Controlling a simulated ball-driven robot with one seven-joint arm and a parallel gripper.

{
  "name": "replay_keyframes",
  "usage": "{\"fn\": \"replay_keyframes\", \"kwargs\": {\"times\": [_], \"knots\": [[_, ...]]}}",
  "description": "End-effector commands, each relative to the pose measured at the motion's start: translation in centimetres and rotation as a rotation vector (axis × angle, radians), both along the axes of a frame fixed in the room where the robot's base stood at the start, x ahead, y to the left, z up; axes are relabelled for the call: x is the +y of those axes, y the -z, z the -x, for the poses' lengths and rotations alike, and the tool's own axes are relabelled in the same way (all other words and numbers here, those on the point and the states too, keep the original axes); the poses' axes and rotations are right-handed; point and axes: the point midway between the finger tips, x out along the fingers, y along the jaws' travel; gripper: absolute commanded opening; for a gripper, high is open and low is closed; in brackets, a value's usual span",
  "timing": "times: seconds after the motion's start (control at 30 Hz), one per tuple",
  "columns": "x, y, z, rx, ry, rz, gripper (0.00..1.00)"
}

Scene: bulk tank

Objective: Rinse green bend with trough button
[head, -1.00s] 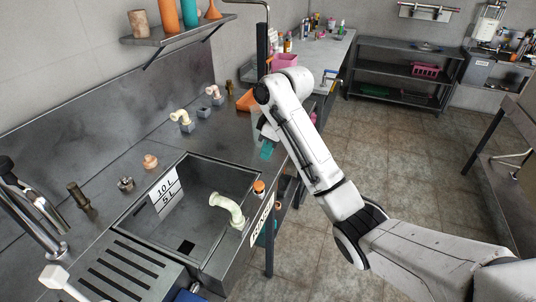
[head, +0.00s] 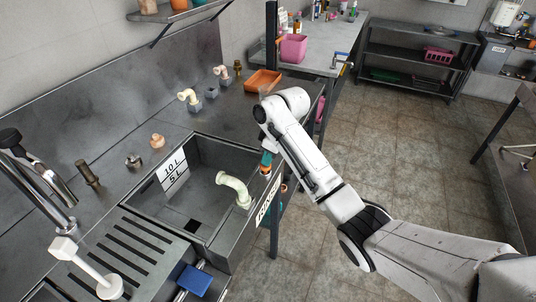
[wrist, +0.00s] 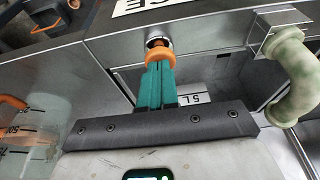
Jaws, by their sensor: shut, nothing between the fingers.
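The pale green bend (head: 235,189) sits at the right side of the grey trough (head: 150,207), near its front wall. In the wrist view the bend (wrist: 298,82) is at the right, by a small metal bracket. The orange trough button (head: 265,171) is on the front rim, beside the RINSE label (head: 268,199). My gripper (head: 266,158) is at the button, its teal fingers together and empty. In the wrist view the fingertips (wrist: 158,68) overlap the orange button (wrist: 158,54); I cannot tell whether it is pressed in. I see no water running.
A 10 L / 5 L level plate (head: 174,173) is on the trough wall. A tap (head: 50,205) and a slotted drainboard (head: 135,262) are at the left. Pipe fittings (head: 190,98) and an orange tray (head: 263,81) stand on the counter behind. Floor to the right is open.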

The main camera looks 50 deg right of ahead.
Motion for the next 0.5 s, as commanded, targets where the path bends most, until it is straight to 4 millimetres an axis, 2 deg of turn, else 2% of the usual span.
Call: {"fn": "replay_keyframes", "kwargs": {"times": [0.17, 0.33, 0.5], "knots": [[0.0, 0.2, 0.0, 0.0, 0.0, -0.001, 0.0], [0.1, 2.2, 0.0, 0.003, 0.0, -0.002, 0.0], [0.1, 2.8, 0.1, 0.006, 0.0, -0.004, 0.0]]}}
